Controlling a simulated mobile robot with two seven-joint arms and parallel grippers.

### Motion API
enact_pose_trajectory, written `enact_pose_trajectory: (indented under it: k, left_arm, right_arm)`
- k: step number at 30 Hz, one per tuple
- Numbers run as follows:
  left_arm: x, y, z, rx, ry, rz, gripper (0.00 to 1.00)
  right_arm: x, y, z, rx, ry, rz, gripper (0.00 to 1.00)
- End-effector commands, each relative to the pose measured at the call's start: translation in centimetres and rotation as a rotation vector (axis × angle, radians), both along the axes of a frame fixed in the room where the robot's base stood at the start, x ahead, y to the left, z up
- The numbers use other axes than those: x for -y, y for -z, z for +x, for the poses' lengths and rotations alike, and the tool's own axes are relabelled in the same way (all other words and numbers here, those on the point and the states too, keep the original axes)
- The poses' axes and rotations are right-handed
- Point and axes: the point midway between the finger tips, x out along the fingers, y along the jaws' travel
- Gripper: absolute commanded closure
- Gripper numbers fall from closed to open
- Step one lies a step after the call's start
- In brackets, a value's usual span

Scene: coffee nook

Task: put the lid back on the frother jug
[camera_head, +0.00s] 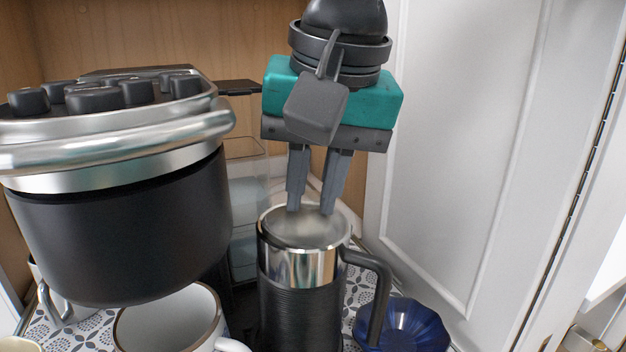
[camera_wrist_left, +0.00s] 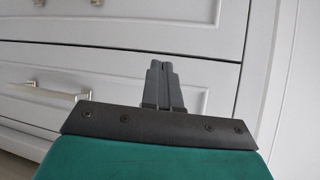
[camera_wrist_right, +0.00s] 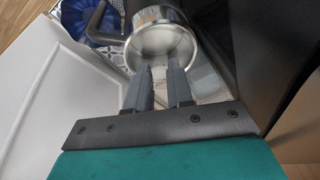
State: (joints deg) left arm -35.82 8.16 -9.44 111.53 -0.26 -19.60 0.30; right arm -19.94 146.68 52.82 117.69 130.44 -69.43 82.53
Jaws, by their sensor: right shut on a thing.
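The frother jug (camera_head: 298,300) stands upright on the counter, with a black ribbed body, a shiny steel band and a dark handle on its right. A pale see-through lid (camera_head: 305,230) is at the jug's mouth; I cannot tell if it is fully seated. My right gripper (camera_head: 311,210) points down from above and is shut on the lid, its fingers a little apart. In the right wrist view the lid (camera_wrist_right: 162,42) lies at the fingertips, over the jug's round rim. My left gripper (camera_wrist_left: 160,66) is shut and empty, in front of white drawers.
A large black and steel coffee machine (camera_head: 120,220) stands close on the left. A blue bowl (camera_head: 403,326) is right of the jug. A clear container (camera_head: 245,200) stands behind. A white door panel (camera_head: 470,150) bounds the right.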

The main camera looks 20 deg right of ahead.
Motion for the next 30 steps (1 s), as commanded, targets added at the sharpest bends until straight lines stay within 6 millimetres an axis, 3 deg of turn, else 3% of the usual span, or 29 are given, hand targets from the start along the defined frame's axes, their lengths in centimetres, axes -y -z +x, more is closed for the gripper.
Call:
enact_pose_trajectory:
  k: [30]
  left_arm:
    - [0.0, -1.3, 0.0, -0.001, 0.001, 0.001, 1.0]
  right_arm:
    - [-1.0, -0.5, 0.4, 0.0, 0.0, 0.0, 1.0]
